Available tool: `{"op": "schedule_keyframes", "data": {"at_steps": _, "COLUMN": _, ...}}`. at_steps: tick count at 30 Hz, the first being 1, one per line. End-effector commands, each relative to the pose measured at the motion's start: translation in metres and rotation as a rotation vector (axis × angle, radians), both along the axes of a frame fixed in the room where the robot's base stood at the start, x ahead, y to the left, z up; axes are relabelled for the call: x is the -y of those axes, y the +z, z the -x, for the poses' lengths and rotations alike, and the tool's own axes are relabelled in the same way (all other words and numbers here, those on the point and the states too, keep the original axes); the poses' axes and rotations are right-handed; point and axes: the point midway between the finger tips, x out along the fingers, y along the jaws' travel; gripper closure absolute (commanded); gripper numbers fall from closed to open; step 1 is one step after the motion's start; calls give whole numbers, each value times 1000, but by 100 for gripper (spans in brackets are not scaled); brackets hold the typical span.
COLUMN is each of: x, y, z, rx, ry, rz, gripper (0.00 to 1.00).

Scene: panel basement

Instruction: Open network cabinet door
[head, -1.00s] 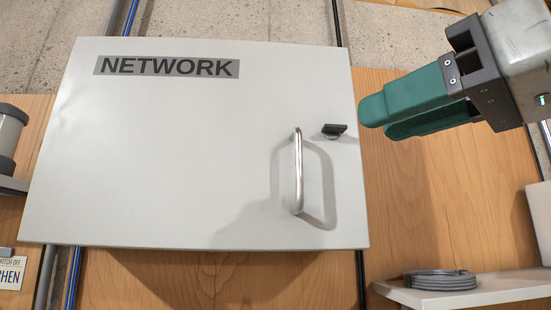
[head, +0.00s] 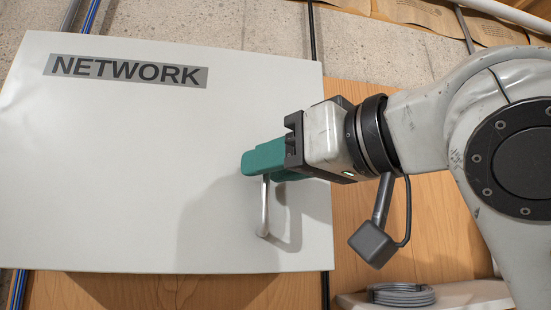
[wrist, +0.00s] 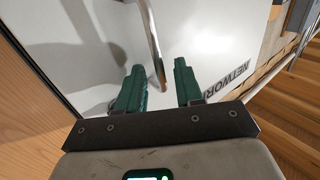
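The white network cabinet door (head: 120,165), with a grey NETWORK label (head: 125,71), is shut in the head view. Its vertical metal bar handle (head: 264,207) is near the right side; its upper end is hidden behind my gripper (head: 248,163). In the wrist view my gripper (wrist: 160,82) has its two green fingers apart. The handle (wrist: 151,35) enters from the top and its end lies between the fingertips, with a visible space on each side. The small black latch seen earlier is hidden by my gripper in the head view.
A shelf (head: 450,296) at the lower right holds a coil of grey cable (head: 401,294). A wooden panel (head: 420,225) lies right of the cabinet. Dark and blue conduits (head: 92,15) run along the concrete wall.

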Motion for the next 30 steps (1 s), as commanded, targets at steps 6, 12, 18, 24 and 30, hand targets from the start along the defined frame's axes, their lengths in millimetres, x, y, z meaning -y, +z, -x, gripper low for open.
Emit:
{"op": "schedule_keyframes", "data": {"at_steps": 6, "x": 0, "y": 0, "z": 0, "rx": 0, "ry": 0, "rz": 0, "gripper": 65}}
{"op": "schedule_keyframes", "data": {"at_steps": 12, "x": 0, "y": 0, "z": 0, "rx": -1, "ry": 0, "rz": 1, "gripper": 84}}
{"op": "schedule_keyframes", "data": {"at_steps": 18, "x": 0, "y": 0, "z": 0, "rx": -1, "ry": 0, "rz": 1, "gripper": 100}}
{"op": "schedule_keyframes", "data": {"at_steps": 24, "x": 0, "y": 0, "z": 0, "rx": -1, "ry": 0, "rz": 1, "gripper": 100}}
{"op": "schedule_keyframes", "data": {"at_steps": 30, "x": 0, "y": 0, "z": 0, "rx": -1, "ry": 0, "rz": 1, "gripper": 100}}
